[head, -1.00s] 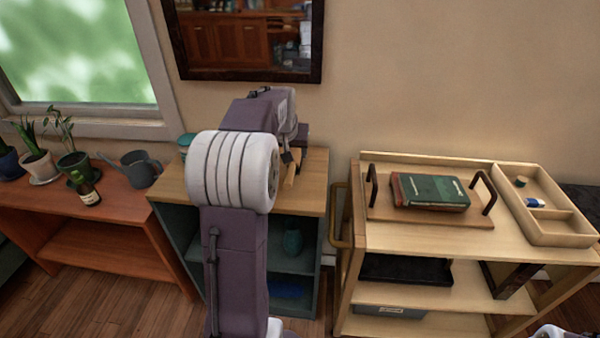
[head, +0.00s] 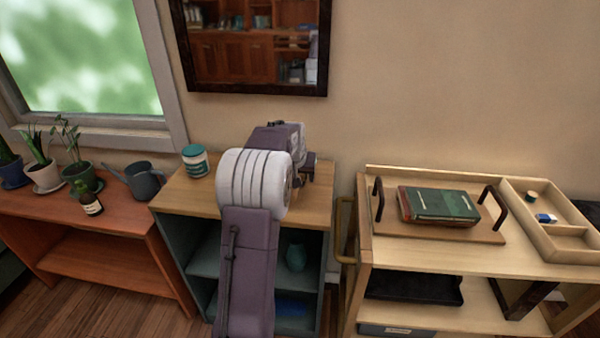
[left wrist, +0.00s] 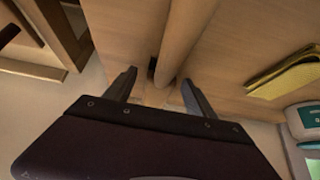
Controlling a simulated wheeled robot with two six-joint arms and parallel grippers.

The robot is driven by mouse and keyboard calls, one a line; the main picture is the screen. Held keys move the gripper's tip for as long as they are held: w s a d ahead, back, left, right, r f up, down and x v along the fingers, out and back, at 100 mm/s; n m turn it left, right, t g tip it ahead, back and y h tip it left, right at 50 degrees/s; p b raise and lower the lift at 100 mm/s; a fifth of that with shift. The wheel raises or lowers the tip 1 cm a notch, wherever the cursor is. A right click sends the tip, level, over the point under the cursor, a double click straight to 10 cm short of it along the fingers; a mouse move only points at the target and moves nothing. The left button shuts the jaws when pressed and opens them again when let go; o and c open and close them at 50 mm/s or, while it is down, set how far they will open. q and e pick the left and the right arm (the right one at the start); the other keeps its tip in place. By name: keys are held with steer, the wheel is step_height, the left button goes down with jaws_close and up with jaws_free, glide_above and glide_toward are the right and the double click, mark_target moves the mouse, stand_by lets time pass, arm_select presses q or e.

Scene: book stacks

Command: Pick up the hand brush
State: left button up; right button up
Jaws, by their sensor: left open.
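A long rounded light-wood piece (left wrist: 187,35), which looks like the handle of the hand brush, runs from the top of the left wrist view down between my left fingers. No bristles show, so I cannot be sure of it. My left gripper (left wrist: 160,78) is open, with one finger on each side of this piece, and I cannot tell whether either finger touches it. In the head view my left arm reaches over the wooden top of the teal shelf (head: 322,196) and hides the brush and the fingertips. My right gripper is out of view.
A teal-and-white jar (head: 196,161) stands at the shelf top's back left. A yellow flat item (left wrist: 285,74) lies right of the fingers. A wooden cart (head: 420,257) with a tray, books (head: 438,205) and a divided box stands right. Plants and a watering can (head: 143,181) are left.

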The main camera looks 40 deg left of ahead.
arm_select(q)
jaws_close()
step_height(320, 180, up, 5)
steer(key=shift+f+p, duration=0.2)
steer(key=shift+p, duration=0.9)
steer(key=w+d+r+p, duration=0.2)
steer(key=d+r, duration=0.4)
steer(key=d, duration=0.5)
steer(key=shift+w+r, duration=0.25)
steer(key=shift+w, duration=0.45)
